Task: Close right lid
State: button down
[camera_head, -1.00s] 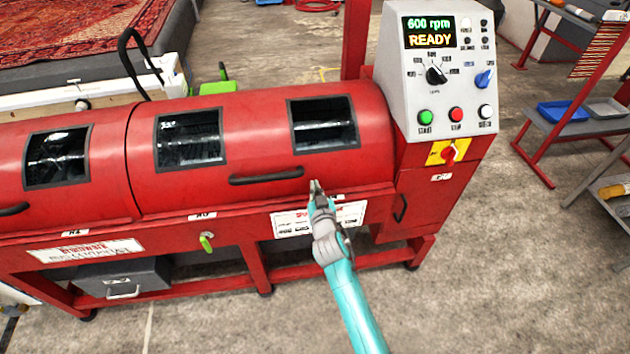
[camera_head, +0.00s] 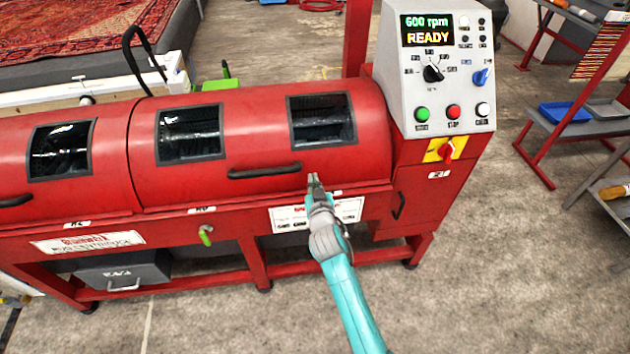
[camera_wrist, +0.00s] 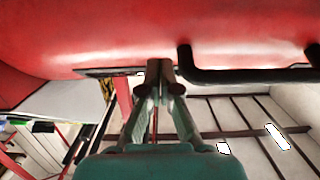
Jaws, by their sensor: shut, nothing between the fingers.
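The right lid (camera_head: 255,178) is a red curved cover with two dark windows and a black bar handle (camera_head: 264,171). It lies down on the red machine body, its lower edge along the front rim. My gripper (camera_head: 314,181) is shut and empty, just right of the handle's right end and near the lid's lower edge. In the wrist view the fingertips (camera_wrist: 160,66) point at the red lid surface (camera_wrist: 150,35), with the black handle (camera_wrist: 240,75) beside them on the right. I cannot tell whether the fingertips touch the lid.
The left lid (camera_head: 105,150) lies down beside it. The grey control panel (camera_head: 436,70) reads "600 rpm READY" on the right. A grey drawer box (camera_head: 122,272) sits under the machine. The concrete floor (camera_head: 490,270) in front is clear.

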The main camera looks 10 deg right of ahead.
jog(key=s+f, duration=0.2)
jog(key=s, duration=0.5)
jog(key=shift+s+f, duration=0.2)
jog(key=shift+s, duration=0.1)
jog(key=shift+a, duration=0.1)
jog(key=s+d+f, duration=0.2)
jog(key=s, duration=0.7)
jog(key=s+d+f+n+g+y, duration=0.1)
jog(key=s+f, duration=0.1)
jog(key=s, duration=0.6)
jog(key=s+d+f, duration=0.2)
jog(key=s, duration=0.7)
jog(key=s+d+r, duration=0.1)
jog(key=s+r, duration=0.6)
jog(key=s, duration=0.4)
jog(key=s+d+r, duration=0.1)
jog(key=s+r, duration=0.5)
jog(key=s, duration=0.6)
jog(key=shift+s+r+m, duration=0.15)
jog(key=shift+r+m, duration=0.15)
jog(key=shift+r, duration=0.05)
